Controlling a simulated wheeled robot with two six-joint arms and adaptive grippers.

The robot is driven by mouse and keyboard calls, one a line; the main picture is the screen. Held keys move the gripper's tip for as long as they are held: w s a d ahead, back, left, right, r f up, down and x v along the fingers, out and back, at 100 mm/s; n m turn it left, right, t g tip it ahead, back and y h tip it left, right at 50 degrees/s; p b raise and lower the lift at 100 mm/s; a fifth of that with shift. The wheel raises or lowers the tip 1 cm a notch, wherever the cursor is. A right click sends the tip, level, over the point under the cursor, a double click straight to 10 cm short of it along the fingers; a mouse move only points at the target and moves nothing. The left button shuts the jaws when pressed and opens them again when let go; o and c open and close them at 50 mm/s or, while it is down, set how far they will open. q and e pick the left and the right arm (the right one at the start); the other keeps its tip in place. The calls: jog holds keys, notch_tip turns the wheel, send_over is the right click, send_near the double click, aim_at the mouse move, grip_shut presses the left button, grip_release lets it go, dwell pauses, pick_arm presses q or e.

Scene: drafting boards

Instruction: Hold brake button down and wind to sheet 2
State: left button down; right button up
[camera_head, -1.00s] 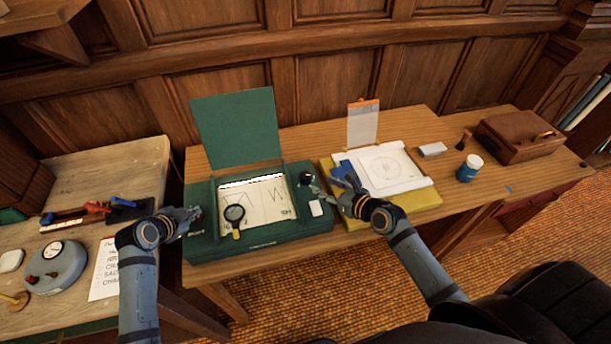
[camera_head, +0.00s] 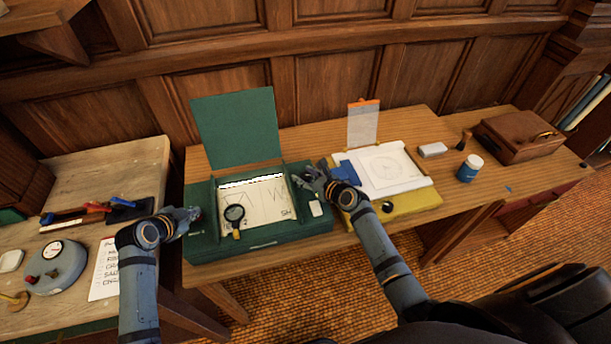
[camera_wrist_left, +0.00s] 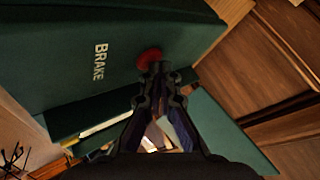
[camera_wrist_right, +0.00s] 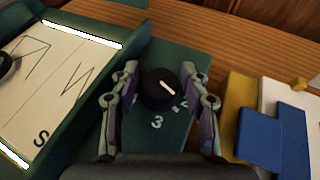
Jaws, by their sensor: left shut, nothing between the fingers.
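The green box (camera_head: 265,243) has a sheet (camera_head: 262,207) with drawn lines in its window and a raised green lid (camera_head: 237,128). In the left wrist view the red brake button (camera_wrist_left: 150,57) is beside the word BRAKE. My left gripper (camera_wrist_left: 160,68) is shut and empty, its tips at the button, seemingly touching it; how far it is pressed I cannot tell. My right gripper (camera_wrist_right: 160,72) is open around a black knob (camera_wrist_right: 160,88) with a white pointer line, one finger on each side. A 3 and part of another number show beside the knob.
A magnifier (camera_head: 234,214) lies over the sheet. A yellow board (camera_head: 420,204) with a drawing and a blue piece stands close right of the box. A blue-and-white jar (camera_head: 470,168), a white block (camera_head: 432,150) and a brown case (camera_head: 518,136) are farther right.

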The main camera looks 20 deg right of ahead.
pick_arm(q)
jog(key=shift+f, duration=0.1)
pick_arm(e)
jog(key=c, duration=0.8)
jog(key=shift+f+n+y, duration=0.1)
jog(key=shift+n+y, duration=0.2)
jog(key=n+g+y, duration=0.1)
jog(key=n+y, duration=0.1)
jog(key=shift+n+g+y, duration=0.3)
jog(key=shift+g, duration=0.1)
jog(key=shift+n+g+y, duration=1.3)
jog(key=shift+n, duration=0.1)
jog(key=shift+s, duration=0.1)
jog(key=o, duration=0.9)
